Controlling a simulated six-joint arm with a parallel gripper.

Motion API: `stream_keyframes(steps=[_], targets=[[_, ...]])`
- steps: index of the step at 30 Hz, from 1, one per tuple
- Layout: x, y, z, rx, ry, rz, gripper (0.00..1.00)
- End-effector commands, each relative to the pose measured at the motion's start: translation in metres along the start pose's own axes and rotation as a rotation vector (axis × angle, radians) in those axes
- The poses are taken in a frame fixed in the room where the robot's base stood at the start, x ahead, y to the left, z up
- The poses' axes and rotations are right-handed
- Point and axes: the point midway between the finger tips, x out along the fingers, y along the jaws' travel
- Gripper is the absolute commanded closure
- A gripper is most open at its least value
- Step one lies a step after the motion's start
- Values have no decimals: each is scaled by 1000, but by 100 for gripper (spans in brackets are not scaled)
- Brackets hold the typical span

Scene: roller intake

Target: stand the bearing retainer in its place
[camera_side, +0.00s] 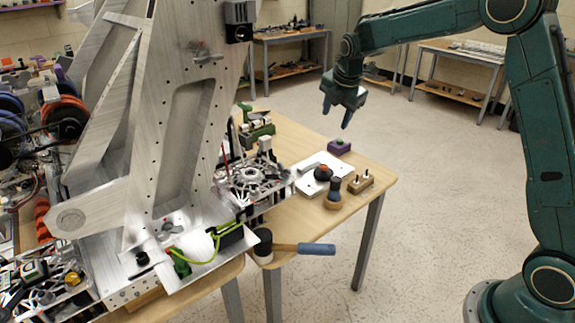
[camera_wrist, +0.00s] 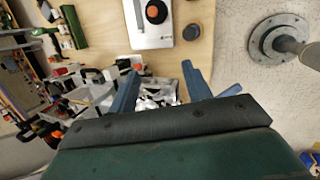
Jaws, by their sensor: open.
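I cannot tell for sure which part is the bearing retainer. Small parts stand at the table's right end in the side view: a dark blue upright piece in a tan ring (camera_side: 333,196), a tan block with pegs (camera_side: 360,184) and a dark disc with an orange top (camera_side: 323,173) on a white plate (camera_side: 308,186). The wrist view shows the white plate (camera_wrist: 139,31), the orange-topped disc (camera_wrist: 157,12) and a dark round piece (camera_wrist: 193,33). My gripper (camera_side: 337,116) is open and empty, high above and behind the table; its blue fingers also show in the wrist view (camera_wrist: 160,72).
A purple block (camera_side: 339,147) sits near the table's back edge. A mallet (camera_side: 302,248) juts past the front edge. A tall metal frame (camera_side: 170,120) and a machined assembly (camera_side: 258,180) crowd the left. The air around my gripper is clear.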

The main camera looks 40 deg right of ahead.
Motion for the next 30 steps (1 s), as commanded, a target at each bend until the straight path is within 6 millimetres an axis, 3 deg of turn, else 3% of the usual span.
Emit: stream_keyframes(steps=[9, 18, 24, 30], targets=[[92, 21, 22, -336, -21, -49, 51], [171, 24, 36, -623, -26, -92, 51], [195, 22, 41, -714, -25, -105, 51], [197, 22, 41, -726, -26, -106, 51]])
